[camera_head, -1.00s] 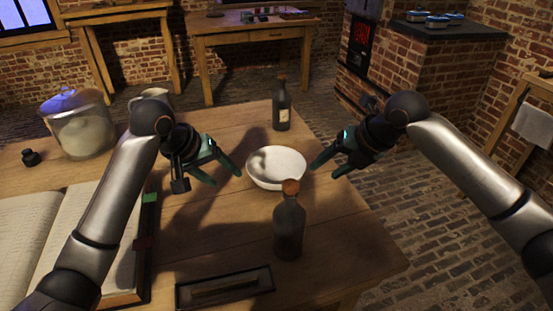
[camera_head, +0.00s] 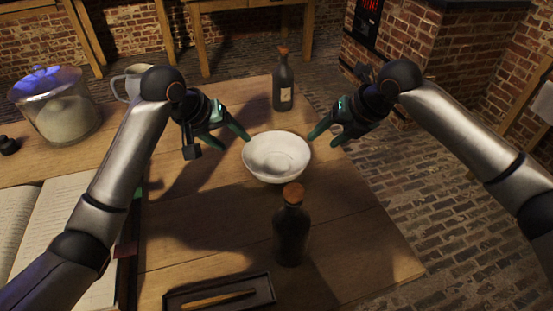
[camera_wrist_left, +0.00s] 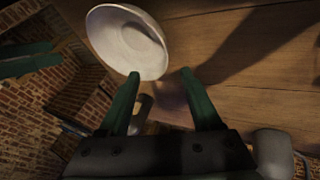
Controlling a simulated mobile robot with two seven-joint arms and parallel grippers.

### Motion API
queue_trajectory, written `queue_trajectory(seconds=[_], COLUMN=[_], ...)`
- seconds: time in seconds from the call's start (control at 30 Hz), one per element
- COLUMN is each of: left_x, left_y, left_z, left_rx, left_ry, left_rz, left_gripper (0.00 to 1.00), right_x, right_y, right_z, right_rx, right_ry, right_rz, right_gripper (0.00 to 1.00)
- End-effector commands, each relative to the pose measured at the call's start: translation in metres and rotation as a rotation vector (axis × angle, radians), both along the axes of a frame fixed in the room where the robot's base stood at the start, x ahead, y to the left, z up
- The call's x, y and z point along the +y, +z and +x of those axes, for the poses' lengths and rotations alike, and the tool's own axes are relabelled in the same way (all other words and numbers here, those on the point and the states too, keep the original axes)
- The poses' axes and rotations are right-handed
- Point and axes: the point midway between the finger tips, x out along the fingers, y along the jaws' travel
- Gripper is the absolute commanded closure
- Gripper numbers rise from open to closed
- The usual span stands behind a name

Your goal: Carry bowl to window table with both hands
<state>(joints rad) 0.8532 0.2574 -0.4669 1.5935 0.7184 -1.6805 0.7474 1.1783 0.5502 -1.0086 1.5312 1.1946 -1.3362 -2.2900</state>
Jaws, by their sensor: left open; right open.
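The white bowl (camera_head: 277,158) stands upright on the wooden table (camera_head: 190,240), between the two bottles. My left gripper (camera_head: 232,143) is open at the bowl's left side, its green fingers pointing toward the rim. In the left wrist view the bowl (camera_wrist_left: 128,42) lies just beyond the open fingertips of my left gripper (camera_wrist_left: 161,74); I cannot tell whether they touch it. My right gripper (camera_head: 322,138) is open at the bowl's right side, with its fingers close to the rim. The bowl is held by neither gripper. The window is not in the current views.
A dark corked bottle (camera_head: 291,225) stands in front of the bowl and another bottle (camera_head: 283,82) behind it. A tray with a pen (camera_head: 222,294), an open book (camera_head: 30,235), a glass jar (camera_head: 55,108) and a mug (camera_head: 127,82) are also on the table. Another table (camera_head: 245,8) is at the back.

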Motion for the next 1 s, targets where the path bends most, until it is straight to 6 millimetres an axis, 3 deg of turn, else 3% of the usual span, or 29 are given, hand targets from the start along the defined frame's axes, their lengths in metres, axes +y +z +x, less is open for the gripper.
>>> queue_trajectory(seconds=[0.3,0.5,0.7,1.0], left_x=[-0.021,-0.031,-0.035,-0.035], left_y=[-0.054,-0.079,-0.09,-0.09], left_z=[0.024,0.036,0.042,0.042], left_rx=[0.005,0.004,0.002,0.001], left_ry=[0.0,0.0,0.0,0.0], left_rz=[0.0,-0.001,-0.001,0.0], left_gripper=[0.35,0.35,0.35,0.35], right_x=[0.025,0.035,0.04,0.04], right_y=[-0.054,-0.078,-0.089,-0.09], right_z=[0.022,0.033,0.037,0.038], right_rx=[0.003,0.002,0.001,0.001], right_ry=[0.001,0.001,0.001,0.001], right_rz=[0.0,0.001,0.0,0.0], right_gripper=[0.42,0.42,0.42,0.42])
